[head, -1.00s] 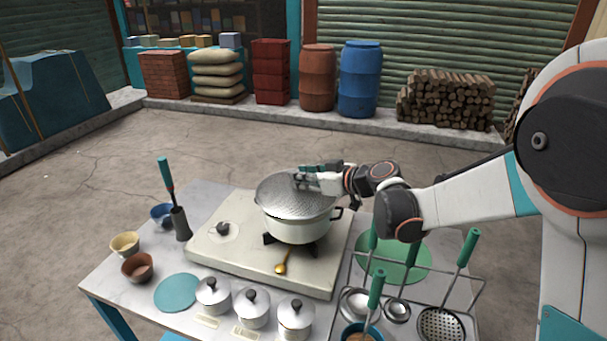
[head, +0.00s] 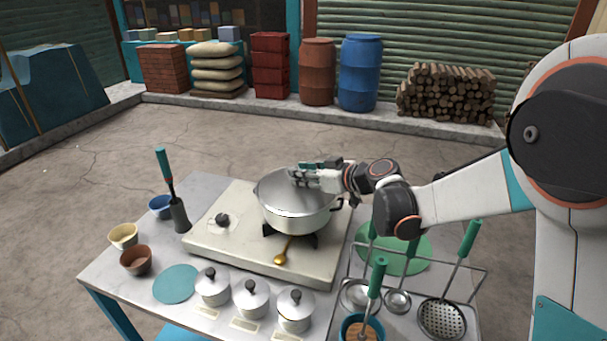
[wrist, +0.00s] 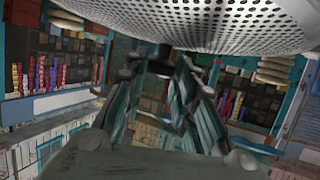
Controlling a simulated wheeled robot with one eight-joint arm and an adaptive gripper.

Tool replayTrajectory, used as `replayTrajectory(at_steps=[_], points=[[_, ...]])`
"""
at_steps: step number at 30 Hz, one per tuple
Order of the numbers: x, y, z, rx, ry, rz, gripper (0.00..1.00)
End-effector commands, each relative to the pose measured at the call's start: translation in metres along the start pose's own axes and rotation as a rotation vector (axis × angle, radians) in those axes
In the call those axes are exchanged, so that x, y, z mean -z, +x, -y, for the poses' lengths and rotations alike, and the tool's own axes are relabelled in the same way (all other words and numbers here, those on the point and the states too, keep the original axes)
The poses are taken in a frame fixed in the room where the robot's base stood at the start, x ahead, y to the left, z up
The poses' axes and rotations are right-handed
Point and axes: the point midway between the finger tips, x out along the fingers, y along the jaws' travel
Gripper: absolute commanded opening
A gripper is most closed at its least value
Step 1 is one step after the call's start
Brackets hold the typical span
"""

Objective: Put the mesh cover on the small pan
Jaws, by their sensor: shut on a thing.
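The white pan (head: 295,222) stands on the stove, with a dark side handle at its right. A round grey surface, the mesh cover (head: 276,188), shows across its top. Whether the cover rests on the rim or is slightly above it I cannot tell. My gripper (head: 297,177) reaches in from the right over the cover's far half. In the wrist view the perforated cover (wrist: 225,22) fills the top of the picture. My gripper's fingers (wrist: 163,68) are shut at the dark knob beside it; the grip itself is partly hidden.
The pan stands on a cream stove (head: 232,250). Several small lidded pots (head: 250,298) stand in front. A utensil rack (head: 420,262) with green-handled ladles is at the right. Bowls (head: 123,236) and a teal mat (head: 176,284) are at the left.

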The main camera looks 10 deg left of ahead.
Motion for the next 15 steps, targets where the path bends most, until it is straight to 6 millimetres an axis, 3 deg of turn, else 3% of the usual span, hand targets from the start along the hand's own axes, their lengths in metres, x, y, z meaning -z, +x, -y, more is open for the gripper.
replayTrajectory(at_steps=[10, 11, 14, 15], points=[[-0.0065, 0.0024, 0.0, 0.0, 0.0, 0.0, 0.0], [-0.0065, 0.0024, 0.0, 0.0, 0.0, 0.0, 0.28], [-0.0059, 0.0022, 0.0, 0.0, 0.0, 0.0, 0.49], [-0.0059, 0.0021, 0.0, 0.0, 0.0, 0.0, 0.49]])
